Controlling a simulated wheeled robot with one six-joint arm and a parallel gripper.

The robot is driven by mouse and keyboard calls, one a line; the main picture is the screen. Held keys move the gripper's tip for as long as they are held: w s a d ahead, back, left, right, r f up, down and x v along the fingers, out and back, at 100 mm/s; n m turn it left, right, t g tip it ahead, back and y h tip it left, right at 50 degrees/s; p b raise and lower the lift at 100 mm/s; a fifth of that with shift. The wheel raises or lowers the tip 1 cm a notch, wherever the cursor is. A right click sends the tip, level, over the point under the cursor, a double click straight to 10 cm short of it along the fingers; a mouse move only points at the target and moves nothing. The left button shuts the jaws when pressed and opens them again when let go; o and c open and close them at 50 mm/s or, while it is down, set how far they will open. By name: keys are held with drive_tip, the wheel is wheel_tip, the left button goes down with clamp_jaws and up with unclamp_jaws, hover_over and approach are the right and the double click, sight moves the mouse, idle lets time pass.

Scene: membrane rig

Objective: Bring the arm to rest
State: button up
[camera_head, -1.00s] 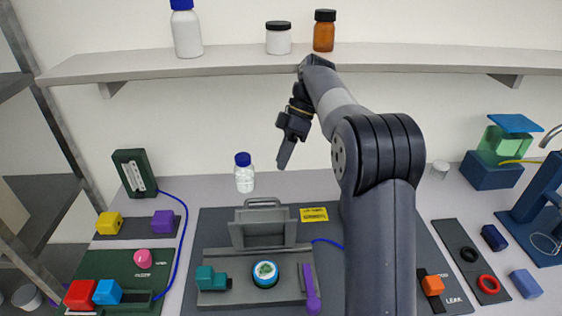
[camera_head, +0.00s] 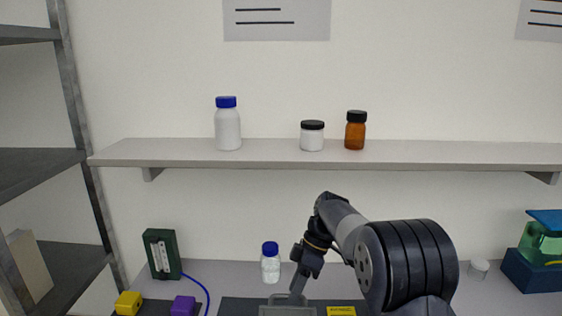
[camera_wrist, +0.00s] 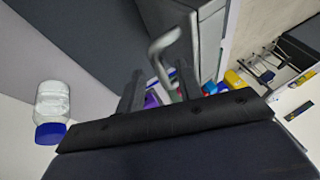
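My arm (camera_head: 405,265) is bent, with its forearm reaching left over the bench and below the wall shelf.
A clear blue-capped bottle (camera_head: 270,265) stands left of my gripper; it also shows in the wrist view (camera_wrist: 52,100). A shelf (camera_head: 200,158) with three containers runs above. A dark green device (camera_head: 162,254), yellow block (camera_head: 128,303) and purple block (camera_head: 183,305) are at left.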

drive_tip(key=shift+s+a+f, duration=0.25)
drive_tip(key=shift+f, duration=0.25)
drive_tip(key=shift+s, duration=0.1)
drive_tip(key=shift+r, duration=0.1)
